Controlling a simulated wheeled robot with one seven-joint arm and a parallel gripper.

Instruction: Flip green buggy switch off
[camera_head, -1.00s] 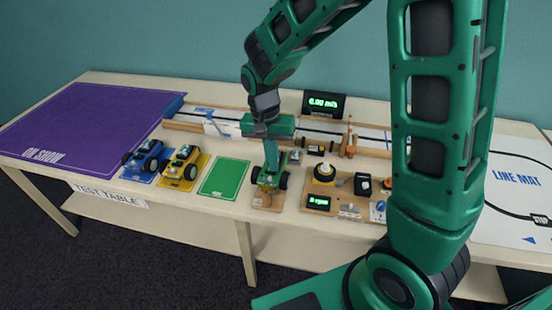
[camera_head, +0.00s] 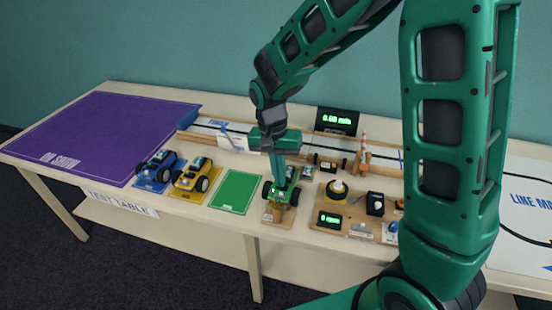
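The green buggy (camera_head: 283,190) stands on a small wooden stand (camera_head: 279,213) near the front of the table, right of the bare green mat. My gripper (camera_head: 277,178) points straight down over the buggy, its fingers at or just above the buggy's top. The fingers look close together, but I cannot tell whether they are shut. The buggy's switch is too small or hidden behind the fingers to make out.
Left are a green mat (camera_head: 235,190), a yellow buggy (camera_head: 192,174), a blue buggy (camera_head: 160,165) and a purple mat (camera_head: 100,135). Right is a wooden board with a small display (camera_head: 330,220). Behind are a track and a speed display (camera_head: 337,121).

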